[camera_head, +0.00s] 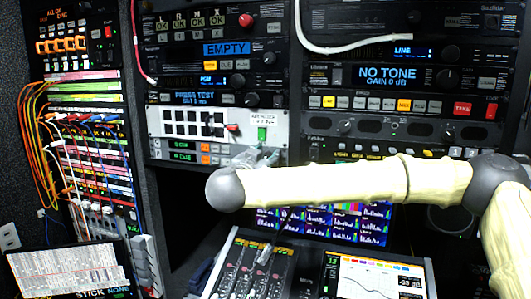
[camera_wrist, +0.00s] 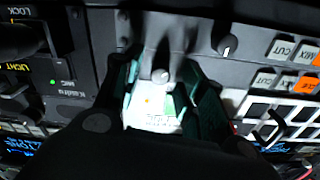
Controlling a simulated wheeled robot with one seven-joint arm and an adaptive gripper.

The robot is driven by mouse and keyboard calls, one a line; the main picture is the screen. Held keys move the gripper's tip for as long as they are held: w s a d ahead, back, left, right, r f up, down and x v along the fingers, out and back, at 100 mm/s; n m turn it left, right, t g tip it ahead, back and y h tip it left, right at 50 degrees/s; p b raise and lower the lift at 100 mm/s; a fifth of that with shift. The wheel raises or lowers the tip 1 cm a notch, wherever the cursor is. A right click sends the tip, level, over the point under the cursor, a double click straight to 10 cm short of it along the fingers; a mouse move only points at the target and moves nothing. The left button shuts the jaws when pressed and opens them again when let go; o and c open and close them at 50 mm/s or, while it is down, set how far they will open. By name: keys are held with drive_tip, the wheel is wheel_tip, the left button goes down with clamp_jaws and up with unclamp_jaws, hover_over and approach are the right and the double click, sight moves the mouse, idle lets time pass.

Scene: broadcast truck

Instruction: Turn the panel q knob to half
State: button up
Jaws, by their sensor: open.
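My gripper (camera_head: 260,156) is in front of the rack's middle, just below a white panel; my arm reaches across to it from the right. A dark knob with a white pointer mark (camera_wrist: 228,45) is outside the fingers, up and to the right. No readable label shows which one is the panel q knob. My gripper covers this area in the head view.
The white panel (camera_head: 167,125) has black square keys, a red-tipped switch (camera_head: 232,127) and a green switch (camera_head: 262,134). Rows of buttons and knobs crowd close around. Patch cables (camera_head: 42,130) hang at left. A fader desk (camera_head: 250,275) and a screen (camera_head: 375,280) stand below.

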drive_tip(key=shift+w, duration=0.15)
clamp_jaws()
